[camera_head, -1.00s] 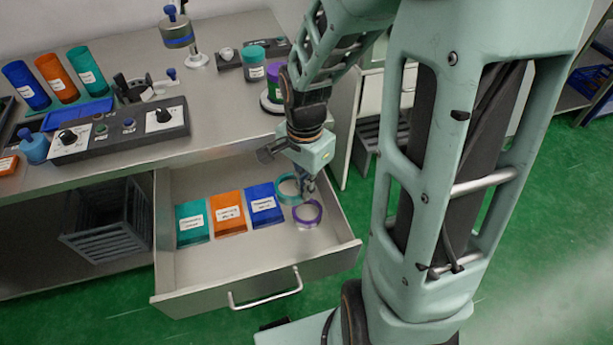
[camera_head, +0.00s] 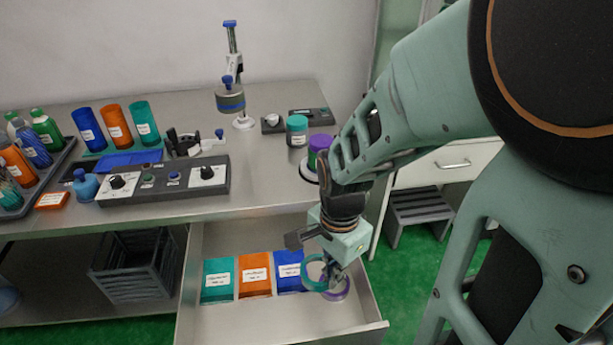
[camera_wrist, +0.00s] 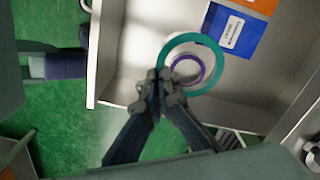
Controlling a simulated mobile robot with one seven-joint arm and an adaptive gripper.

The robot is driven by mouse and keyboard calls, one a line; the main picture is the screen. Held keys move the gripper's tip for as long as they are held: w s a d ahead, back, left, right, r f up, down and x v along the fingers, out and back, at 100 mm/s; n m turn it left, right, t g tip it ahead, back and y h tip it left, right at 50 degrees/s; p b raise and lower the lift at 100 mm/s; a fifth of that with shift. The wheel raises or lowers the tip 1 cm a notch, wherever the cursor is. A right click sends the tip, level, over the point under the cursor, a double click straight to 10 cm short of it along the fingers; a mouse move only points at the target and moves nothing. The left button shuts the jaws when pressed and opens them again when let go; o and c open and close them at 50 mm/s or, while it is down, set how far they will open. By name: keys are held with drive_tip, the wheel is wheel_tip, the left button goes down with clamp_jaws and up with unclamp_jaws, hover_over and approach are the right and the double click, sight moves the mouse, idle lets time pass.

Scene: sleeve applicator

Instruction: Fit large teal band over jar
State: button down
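The large teal band (camera_wrist: 200,38) is an open ring in the wrist view, and it also shows in the head view (camera_head: 304,272). My gripper (camera_wrist: 163,77) is shut on the near-left part of its rim. In the head view my gripper (camera_head: 332,270) points down over the open drawer. The teal band overlaps a purple ring (camera_head: 345,292) in both views; the purple ring (camera_wrist: 201,72) lies in the drawer. A jar with a teal lid (camera_head: 297,127) stands on the bench. A purple-topped jar (camera_head: 318,147) stands on a round base, partly beside my arm.
The drawer (camera_head: 352,328) holds teal (camera_head: 217,284), orange (camera_head: 254,278) and blue (camera_head: 289,278) labelled packets. A control box (camera_head: 150,183), a post-mounted device (camera_head: 231,100) and coloured cylinders (camera_head: 116,125) stand on the bench. The drawer's front floor is clear.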

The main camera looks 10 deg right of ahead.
drive_tip(key=shift+r+p, duration=0.75)
drive_tip(key=shift+r, duration=0.35)
